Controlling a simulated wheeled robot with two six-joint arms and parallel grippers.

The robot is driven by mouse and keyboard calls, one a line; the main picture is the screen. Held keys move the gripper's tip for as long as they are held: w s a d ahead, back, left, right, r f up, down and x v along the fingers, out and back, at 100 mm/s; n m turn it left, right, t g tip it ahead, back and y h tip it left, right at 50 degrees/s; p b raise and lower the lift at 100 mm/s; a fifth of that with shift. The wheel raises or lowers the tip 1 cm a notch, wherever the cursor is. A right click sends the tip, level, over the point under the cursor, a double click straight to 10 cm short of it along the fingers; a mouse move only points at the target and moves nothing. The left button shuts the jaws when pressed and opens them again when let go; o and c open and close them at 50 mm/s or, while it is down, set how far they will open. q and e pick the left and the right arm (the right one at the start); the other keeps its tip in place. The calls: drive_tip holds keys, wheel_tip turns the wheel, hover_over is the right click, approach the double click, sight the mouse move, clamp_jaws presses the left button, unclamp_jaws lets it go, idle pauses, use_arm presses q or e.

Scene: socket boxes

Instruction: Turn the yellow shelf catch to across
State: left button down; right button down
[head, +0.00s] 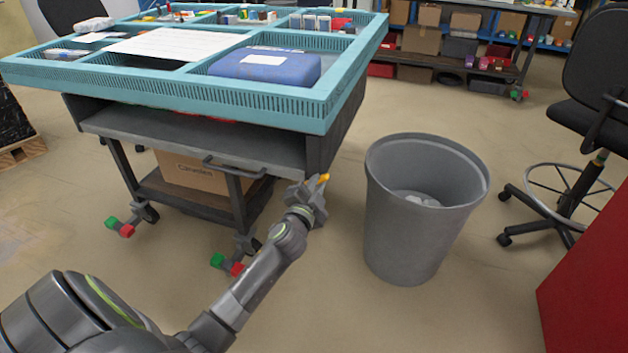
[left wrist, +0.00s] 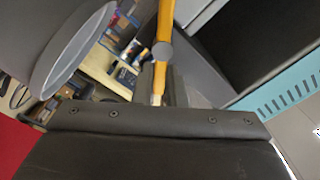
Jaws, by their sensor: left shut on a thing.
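The yellow shelf catch (head: 323,178) is a small yellow bar at the front right corner of the cart, under the teal tray. My left gripper (head: 314,190) is at this corner and is shut on the catch. Only a short yellow piece shows past the fingers in the head view. In the left wrist view the catch (left wrist: 164,28) runs up and down the picture, with a grey round piece on it. Its mounting is mostly hidden in the head view, so its angle to the shelf is hard to tell. My right gripper is not in view.
The cart's teal tray (head: 170,85) overhangs above the gripper. A grey bin (head: 415,225) stands close to the right of the gripper. A cardboard box (head: 205,172) sits on the lower shelf. A red block (head: 590,270) and a black chair (head: 590,90) are at the right.

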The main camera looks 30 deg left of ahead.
use_arm(q)
drive_tip(key=m, duration=0.2)
drive_tip(key=f+m, duration=0.1)
drive_tip(key=m, duration=0.2)
drive_tip(key=m+p, duration=0.1)
drive_tip(key=m, duration=0.1)
drive_tip(key=shift+d+f, duration=0.3)
drive_tip(key=shift+f, duration=0.05)
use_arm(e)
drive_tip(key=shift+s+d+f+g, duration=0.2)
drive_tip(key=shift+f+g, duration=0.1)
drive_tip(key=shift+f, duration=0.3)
use_arm(q)
drive_tip(key=shift+m, duration=0.3)
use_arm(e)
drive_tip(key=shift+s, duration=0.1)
use_arm(q)
drive_tip(key=c, duration=1.5)
unclamp_jaws()
drive_tip(key=shift+o, duration=0.2)
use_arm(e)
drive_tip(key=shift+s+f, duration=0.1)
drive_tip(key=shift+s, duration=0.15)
